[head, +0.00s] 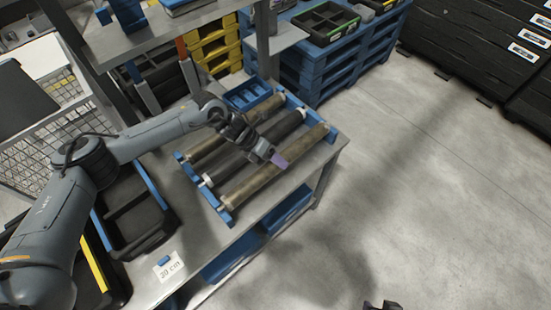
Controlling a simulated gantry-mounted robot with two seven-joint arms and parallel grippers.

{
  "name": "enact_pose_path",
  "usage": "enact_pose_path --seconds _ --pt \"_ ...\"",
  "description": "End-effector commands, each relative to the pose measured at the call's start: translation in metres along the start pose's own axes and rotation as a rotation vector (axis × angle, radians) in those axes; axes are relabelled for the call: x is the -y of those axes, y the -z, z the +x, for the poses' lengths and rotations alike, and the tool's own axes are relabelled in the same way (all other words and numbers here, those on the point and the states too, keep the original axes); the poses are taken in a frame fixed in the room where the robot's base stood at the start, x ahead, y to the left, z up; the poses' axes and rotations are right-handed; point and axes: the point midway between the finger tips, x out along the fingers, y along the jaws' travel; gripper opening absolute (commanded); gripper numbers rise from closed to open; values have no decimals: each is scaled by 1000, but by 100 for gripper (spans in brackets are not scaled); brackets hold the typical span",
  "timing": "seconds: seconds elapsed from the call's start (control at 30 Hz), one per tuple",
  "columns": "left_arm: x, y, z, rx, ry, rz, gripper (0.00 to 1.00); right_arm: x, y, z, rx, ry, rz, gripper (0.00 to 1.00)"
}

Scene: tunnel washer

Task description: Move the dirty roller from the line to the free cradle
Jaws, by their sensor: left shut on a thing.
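A blue-ended rack (227,217) on the grey bench bears three long rollers side by side. The front roller (252,187) is brown and stained, the middle roller (232,162) is dark grey, and the back roller (209,148) is brown. My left gripper (277,159) reaches in from the left over the middle roller and is shut on the front roller near its mid-length. A purple fingertip shows against it; the other finger is hidden. The front roller lies at or just above the rack; I cannot tell which. Only a dark tip of my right gripper (383,305) shows at the bottom edge.
A black tray (142,247) lies on the bench left of the rack, near a "20 cm" label (168,266). A small blue bin (246,95) sits behind the rollers. Shelf posts rise at the back. Blue pallets (325,62) stand behind; the floor at right is clear.

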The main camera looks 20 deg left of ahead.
Motion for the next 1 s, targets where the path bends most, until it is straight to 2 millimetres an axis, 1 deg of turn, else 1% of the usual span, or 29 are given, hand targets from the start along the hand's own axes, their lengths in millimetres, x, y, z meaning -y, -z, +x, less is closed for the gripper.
enact_pose_path --seconds 0.03,0.27,0.7,1.0 --pt "2 -3 -2 5 3 3 0 0 0 0 0 0 0 43" --pt "1 -2 -1 5 3 3 0 -1 0 1 0 -3 -4 43" --pt "-8 2 12 5 3 3 0 -2 -5 14 1 -7 -8 43" --pt "-8 2 12 5 3 3 0 -1 -5 14 0 -3 -4 43"
